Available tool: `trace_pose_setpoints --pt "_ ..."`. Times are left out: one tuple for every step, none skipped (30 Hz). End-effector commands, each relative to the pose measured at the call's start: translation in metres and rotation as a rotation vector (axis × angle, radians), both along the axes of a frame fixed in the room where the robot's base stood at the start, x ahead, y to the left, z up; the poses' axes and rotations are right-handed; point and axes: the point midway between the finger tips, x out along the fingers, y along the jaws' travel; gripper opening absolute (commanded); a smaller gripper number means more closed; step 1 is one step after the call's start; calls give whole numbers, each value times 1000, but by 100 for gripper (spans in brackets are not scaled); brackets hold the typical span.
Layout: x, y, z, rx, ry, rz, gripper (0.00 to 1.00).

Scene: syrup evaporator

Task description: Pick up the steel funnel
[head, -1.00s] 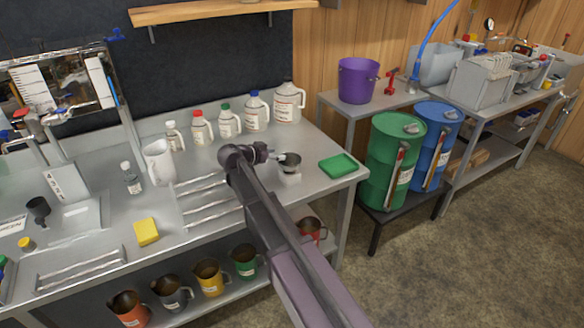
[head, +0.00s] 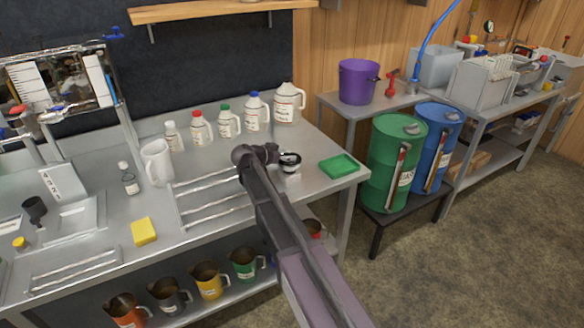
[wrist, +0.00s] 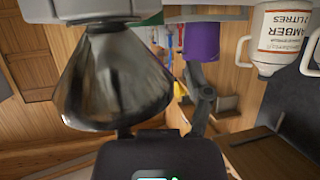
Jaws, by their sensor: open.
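The steel funnel (head: 290,159) stands at the right part of the steel bench, wide mouth up, its lower end at a small pale stand. In the wrist view, which is upside down, the funnel (wrist: 110,80) is a large shiny cone close to the camera. My gripper (head: 270,154) is at the funnel's left side in the head view and is open. In the wrist view one finger shows right of the funnel; the other is mostly hidden behind it. I cannot tell whether the fingers touch the funnel.
A metal rack (head: 205,200) lies to the left. A purple bucket (head: 358,82) stands on a side table.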

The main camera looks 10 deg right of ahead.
Motion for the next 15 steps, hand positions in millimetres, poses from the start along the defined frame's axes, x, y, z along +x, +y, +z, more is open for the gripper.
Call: trace_pose_setpoints --pt "0 0 0 0 0 0 64" --pt "0 0 0 0 0 0 64" --pt "0 0 0 0 0 0 64" --pt "0 0 0 0 0 0 64" --pt "0 0 0 0 0 0 64" --pt "0 0 0 0 0 0 64" --pt "0 0 0 0 0 0 64" --pt "0 0 0 0 0 0 58" --pt "0 0 0 0 0 0 47" --pt "0 0 0 0 0 0 38" --pt "0 0 0 0 0 0 29" --pt "0 0 0 0 0 0 17" --pt "0 0 0 0 0 0 8" --pt "0 0 0 0 0 0 0" --pt "0 0 0 0 0 0 0"
